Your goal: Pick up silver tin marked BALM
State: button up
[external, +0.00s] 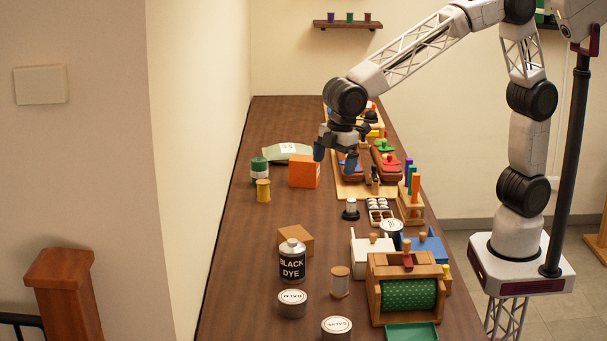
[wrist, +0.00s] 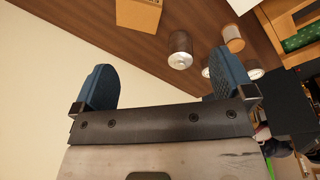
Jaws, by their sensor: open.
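The silver tin marked BALM (external: 291,304) is a low round tin with a pale lid label. In the external view it stands on the near part of the brown counter, in front of the BLACK DYE can (external: 292,262). A similar tin (external: 336,329) with another label stands to its right and nearer. My gripper (external: 335,160) is open and empty, well above the counter and farther back, near the orange box. The wrist view shows both fingers of my gripper (wrist: 165,72) spread apart. Two pale round tins show small beyond them; their labels are unreadable there.
A wooden spool (external: 340,281) stands beside the BALM tin, and a tan block (external: 295,240) lies behind the can. A wooden frame with a green roller (external: 408,294) stands to the right. The orange box (external: 304,171) sits farther back. The counter's left middle is clear.

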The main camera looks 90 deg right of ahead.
jog(key=w+a+f+n, duration=0.2)
jog(key=w+a+f, duration=0.2)
jog(key=a, duration=0.3)
jog(key=w+a+f+n, duration=0.1)
jog(key=w+a+f, duration=0.2)
jog(key=a, duration=0.5)
jog(key=n, duration=0.3)
send_over(293, 296)
jog(key=f, duration=0.6)
jog(key=s+f, duration=0.1)
jog(key=f, duration=0.3)
jog(key=shift+w+f, duration=0.2)
jog(key=shift+f, duration=1)
jog(key=shift+w+f, duration=0.15)
jog(key=shift+f, duration=1.15)
jog(key=shift+w+f, duration=0.15)
jog(key=shift+f, duration=1.15)
